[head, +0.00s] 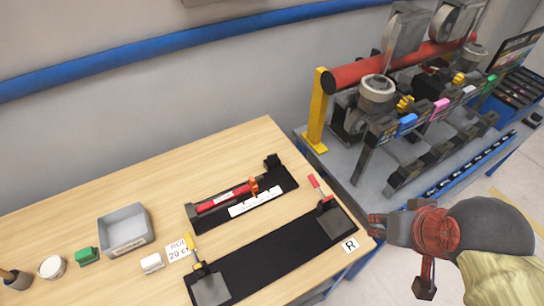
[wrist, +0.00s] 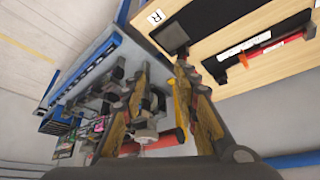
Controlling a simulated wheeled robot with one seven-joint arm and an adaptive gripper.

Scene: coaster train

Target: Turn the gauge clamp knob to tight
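The gauge (head: 225,196) is a red bar on a black base, lying on the wooden table with a white scale strip (head: 256,202) in front of it. A small orange knob (head: 254,187) stands up on the bar toward its right part; its exact setting is too small to read. The red bar also shows in the wrist view (wrist: 270,47). My gripper (wrist: 162,68) is open and empty, its two fingers apart. In the head view it is beyond the table's right edge, well to the right of the knob and touching nothing.
A black strip in front of the gauge carries a yellow-handled lever (head: 190,247) and a red-handled lever (head: 318,187). A grey bin (head: 126,243), a green block (head: 87,256) and cards lie left. A machine rack with a red pipe (head: 400,66) stands at the back right.

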